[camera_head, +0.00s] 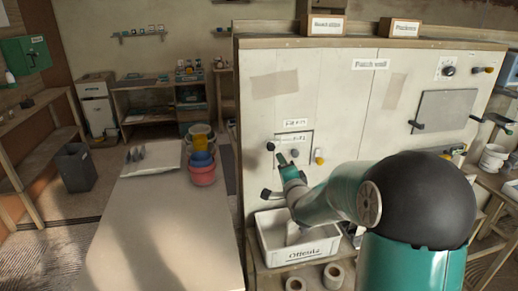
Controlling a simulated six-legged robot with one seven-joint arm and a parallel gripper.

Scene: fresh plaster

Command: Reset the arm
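My arm rises from the lower right, with a black rounded joint and teal links reaching left in front of the patch wall (345,100). The far part of the arm, where my gripper (287,168) seems to be, is small and foreshortened. It is above the back left of a white crate labelled "Offcuts" (300,254). The fingers cannot be made out clearly, so whether they are open or shut does not show. I see nothing clearly held.
A long pale table (165,235) stands left of the wall, bearing stacked coloured buckets (202,172) and a light tray (150,157). The crate is on a low wooden shelf unit above paper-like rolls (333,275). A dark bin (76,167) stands on the floor at left.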

